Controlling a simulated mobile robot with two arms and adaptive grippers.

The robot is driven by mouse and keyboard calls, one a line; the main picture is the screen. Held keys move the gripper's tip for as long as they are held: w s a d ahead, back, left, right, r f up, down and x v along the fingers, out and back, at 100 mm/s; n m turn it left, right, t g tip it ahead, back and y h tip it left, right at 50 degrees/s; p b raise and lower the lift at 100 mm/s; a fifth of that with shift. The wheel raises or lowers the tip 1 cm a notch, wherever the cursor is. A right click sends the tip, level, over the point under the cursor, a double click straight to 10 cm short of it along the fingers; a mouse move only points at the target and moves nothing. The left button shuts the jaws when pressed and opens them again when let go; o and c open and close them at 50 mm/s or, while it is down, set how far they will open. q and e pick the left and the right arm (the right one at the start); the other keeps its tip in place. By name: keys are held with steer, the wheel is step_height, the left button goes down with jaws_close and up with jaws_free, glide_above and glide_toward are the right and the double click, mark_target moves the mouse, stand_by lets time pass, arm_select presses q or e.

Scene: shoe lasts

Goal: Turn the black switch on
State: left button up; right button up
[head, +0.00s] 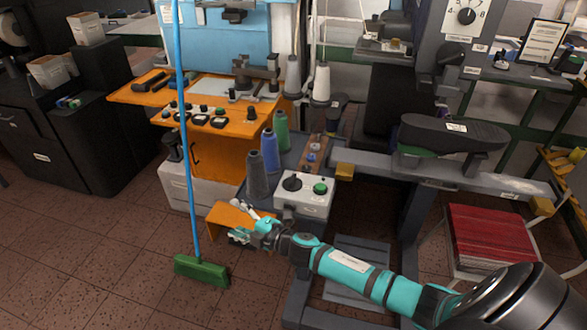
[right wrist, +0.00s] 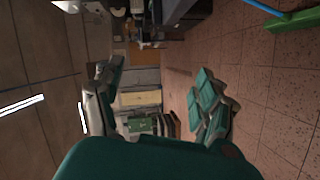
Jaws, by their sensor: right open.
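The black switch (head: 292,183) is a round knob on the top of a small white control box (head: 308,204) in the middle of the head view. A green button (head: 320,188) sits to its right on the same box. My right gripper (head: 238,234) is left of and lower than the box in the picture, apart from the switch. In the right wrist view its two teal-padded fingers (right wrist: 160,98) are spread with nothing between them. The switch cannot be made out in the right wrist view. My left gripper is not in view.
A broom with a blue handle (head: 187,150) and green head (head: 202,270) stands left of my right gripper. An orange machine (head: 215,150) is farther back. A red stack (head: 490,240) lies at right.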

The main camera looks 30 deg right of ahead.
steer(key=w+a+r+n+g+y, duration=0.25)
steer(key=r+n+y, duration=0.35)
steer(key=r+n, duration=0.75)
step_height(320, 180, up, 10)
steer(key=f+n+g+h+p, duration=0.1)
steer(key=n+g+h+p, duration=0.2)
steer(key=n+g+h, duration=0.75)
glide_above(293, 178)
steer(key=s+d, duration=0.5)
steer(key=n+t+y, duration=0.1)
steer(key=y, duration=0.1)
steer(key=shift+h, duration=0.25)
steer(key=p+x, duration=0.1)
steer(key=x, duration=0.4)
steer(key=p+x, duration=0.1)
steer(key=x, duration=0.4)
steer(key=a+p+x, duration=0.1)
steer(key=x, duration=0.4)
steer(key=shift+w+p, duration=0.25)
steer(key=shift+p, duration=0.15)
steer(key=shift+w+a+f, duration=0.1)
steer(key=shift+w+f, duration=0.05)
steer(key=shift+f, duration=0.3)
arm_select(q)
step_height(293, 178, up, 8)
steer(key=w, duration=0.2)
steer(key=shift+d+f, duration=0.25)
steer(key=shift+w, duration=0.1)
